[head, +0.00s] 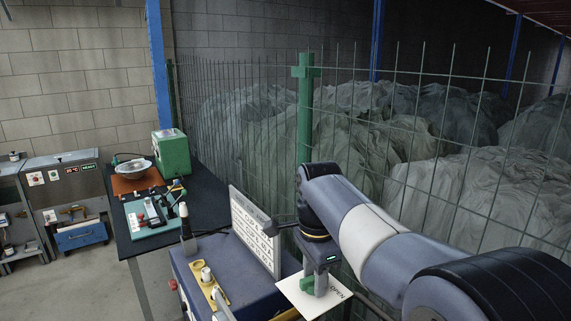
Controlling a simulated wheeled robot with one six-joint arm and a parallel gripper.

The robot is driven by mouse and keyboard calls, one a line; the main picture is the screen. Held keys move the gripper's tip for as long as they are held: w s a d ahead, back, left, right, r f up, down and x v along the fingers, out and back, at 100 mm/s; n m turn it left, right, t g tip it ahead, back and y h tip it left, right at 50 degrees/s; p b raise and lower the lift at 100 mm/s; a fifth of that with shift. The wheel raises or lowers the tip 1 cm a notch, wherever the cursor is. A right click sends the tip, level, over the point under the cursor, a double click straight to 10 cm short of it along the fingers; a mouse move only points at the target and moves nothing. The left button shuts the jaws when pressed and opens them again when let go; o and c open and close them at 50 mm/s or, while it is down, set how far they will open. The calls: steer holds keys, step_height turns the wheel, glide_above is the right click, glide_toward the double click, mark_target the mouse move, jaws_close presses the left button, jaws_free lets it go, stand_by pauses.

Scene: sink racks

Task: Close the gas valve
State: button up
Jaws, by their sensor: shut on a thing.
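My gripper (320,290) points down at the front right of the bench, over a white labelled plate (295,298). It is shut on a small green part (306,285), which looks like the handle of the gas valve. The gripper and my arm hide most of this part, so its exact angle cannot be told. The lettering on the plate is partly covered and cannot be read in full.
A blue box (200,268) with a yellow plate (208,288) and an upright white panel (255,230) stand left of the gripper. A wire fence (305,130) runs behind. A dark table (205,205) holds tools and a green box (172,153).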

steer(key=n+p, duration=0.1)
steer(key=n, duration=0.3)
steer(key=o, duration=0.7)
steer(key=shift+r, duration=2.5)
step_height(320, 180, up, 4)
steer(key=shift+f, duration=0.1)
steer(key=shift+f+b, duration=1.05)
steer(key=shift+f, duration=3.4)
